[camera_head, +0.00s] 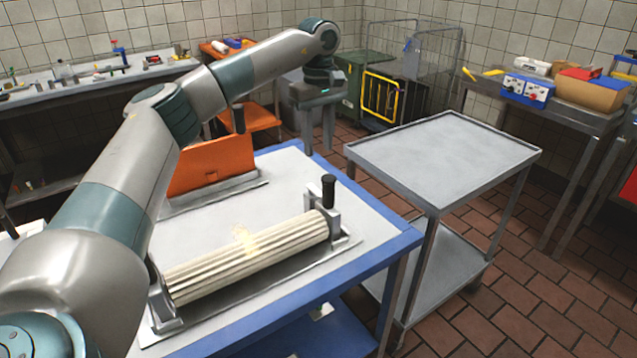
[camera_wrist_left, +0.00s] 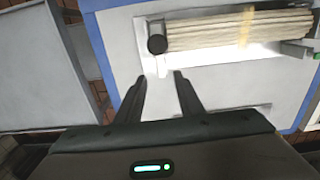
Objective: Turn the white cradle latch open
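A cream ribbed roller (camera_head: 245,258) with a yellowish band lies in a pale cradle on the blue-edged table. At its right end, a pale upright latch part with a black knob (camera_head: 328,190) stands up. In the left wrist view the black knob (camera_wrist_left: 157,44) is just beyond my fingertips. I cannot tell whether the latch is open or closed. My left gripper (camera_head: 318,145) is above the table's far right corner, behind the knob, pointing down. Its two fingers (camera_wrist_left: 161,77) are apart with nothing between them. My right gripper is not in view.
An orange panel (camera_head: 210,165) on a grey base stands behind the roller. An empty grey cart (camera_head: 445,160) is right of the table.

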